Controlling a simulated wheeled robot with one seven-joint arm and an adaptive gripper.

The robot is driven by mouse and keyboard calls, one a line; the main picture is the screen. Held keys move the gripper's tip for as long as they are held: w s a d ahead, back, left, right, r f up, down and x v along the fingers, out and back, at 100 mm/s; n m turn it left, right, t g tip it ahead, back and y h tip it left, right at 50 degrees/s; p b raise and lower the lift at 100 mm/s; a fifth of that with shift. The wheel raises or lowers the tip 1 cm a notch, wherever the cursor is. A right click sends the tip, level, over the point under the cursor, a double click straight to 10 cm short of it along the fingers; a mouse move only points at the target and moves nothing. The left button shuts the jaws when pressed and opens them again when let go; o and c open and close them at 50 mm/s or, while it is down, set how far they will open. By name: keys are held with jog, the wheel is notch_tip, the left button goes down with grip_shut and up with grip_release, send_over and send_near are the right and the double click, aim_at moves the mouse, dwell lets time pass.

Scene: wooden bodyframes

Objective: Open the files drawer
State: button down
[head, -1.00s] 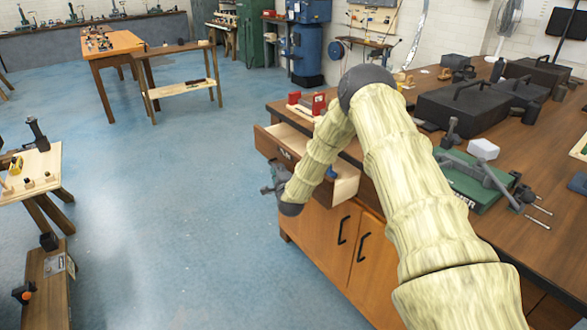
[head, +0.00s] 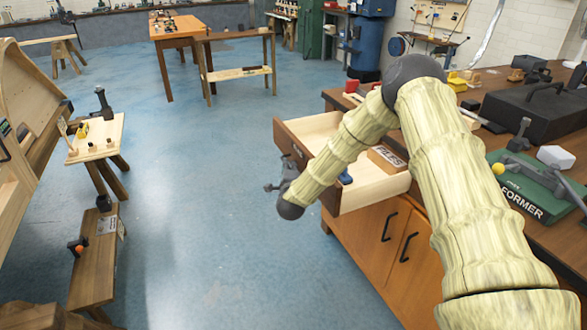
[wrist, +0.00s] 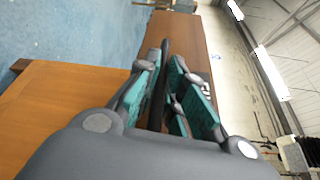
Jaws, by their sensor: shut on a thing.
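The files drawer (head: 352,199) is a light wooden drawer in the workbench, pulled well out. A wooden box labelled FILES (head: 389,158) and a small blue item (head: 345,177) lie inside it. My gripper (head: 272,187) is at the outer side of the drawer front (head: 290,151), and my forearm hides part of the drawer. In the wrist view, the green-padded fingers (wrist: 174,85) are shut around a dark bar-shaped handle (wrist: 165,60) on the brown drawer front (wrist: 200,40).
The workbench (head: 470,150) carries a dark case (head: 535,112) and a green FORMER tool (head: 525,190). Cupboard doors (head: 390,245) stand shut below the drawer. A small wooden bench (head: 96,145) is at left. Blue floor (head: 220,220) is clear between.

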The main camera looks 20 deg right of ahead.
jog(key=shift+f, duration=0.1)
jog(key=c, duration=1.8)
grip_release()
jog(key=v, duration=1.2)
